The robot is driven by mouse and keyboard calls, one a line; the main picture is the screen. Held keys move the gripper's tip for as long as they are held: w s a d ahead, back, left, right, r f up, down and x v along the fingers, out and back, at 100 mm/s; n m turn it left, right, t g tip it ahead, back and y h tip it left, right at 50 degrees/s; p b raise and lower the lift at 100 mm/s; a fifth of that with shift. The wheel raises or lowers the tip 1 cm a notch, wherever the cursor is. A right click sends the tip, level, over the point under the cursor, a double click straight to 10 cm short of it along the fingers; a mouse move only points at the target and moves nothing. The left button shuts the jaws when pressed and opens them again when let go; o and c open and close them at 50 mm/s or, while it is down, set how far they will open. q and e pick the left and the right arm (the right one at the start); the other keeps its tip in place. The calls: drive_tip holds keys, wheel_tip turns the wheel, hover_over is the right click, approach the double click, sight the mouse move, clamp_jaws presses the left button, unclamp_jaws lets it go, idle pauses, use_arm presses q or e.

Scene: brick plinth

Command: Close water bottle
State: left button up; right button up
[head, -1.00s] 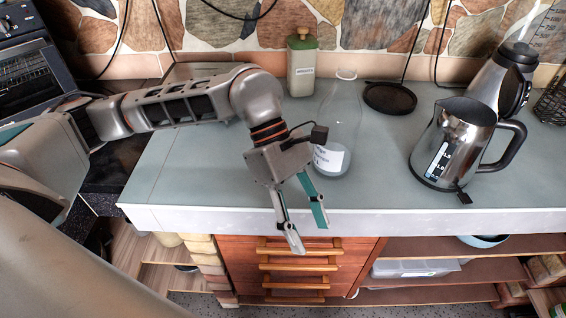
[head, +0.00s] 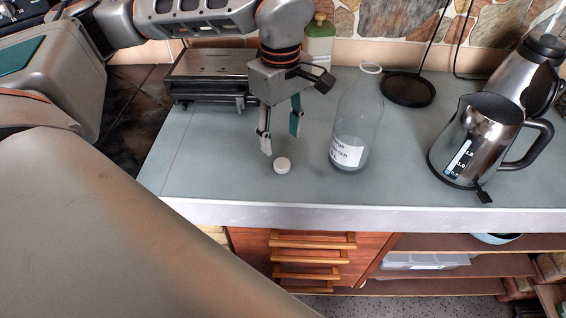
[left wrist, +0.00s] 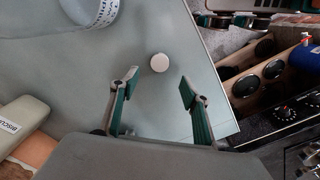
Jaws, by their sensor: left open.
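A clear glass bottle (head: 357,125) with a white label stands upright on the counter in the head view, and its mouth is uncovered. A small white cap (head: 282,165) lies on the counter to the left of the bottle. My left gripper (head: 280,143) is open and empty, pointing down just behind and above the cap. In the left wrist view, the cap (left wrist: 159,62) lies beyond the fingertips, between their lines, and the gripper (left wrist: 158,82) is spread. Part of the bottle (left wrist: 88,12) shows at the upper left there. My right gripper is not in view.
A steel kettle (head: 475,140) stands to the right, with a black round base (head: 408,90) behind the bottle. A green container (head: 319,45) stands at the back by the stone wall. A metal appliance (head: 212,75) sits at the back left. The counter's front strip is clear.

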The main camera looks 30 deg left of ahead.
sight(282, 163)
use_arm(q)
drive_tip(key=shift+f, duration=1.3)
drive_tip(key=shift+d+f, duration=0.1)
drive_tip(key=shift+f, duration=2.55)
drive_tip(key=shift+c, duration=0.5)
drive_tip(key=c, duration=0.7)
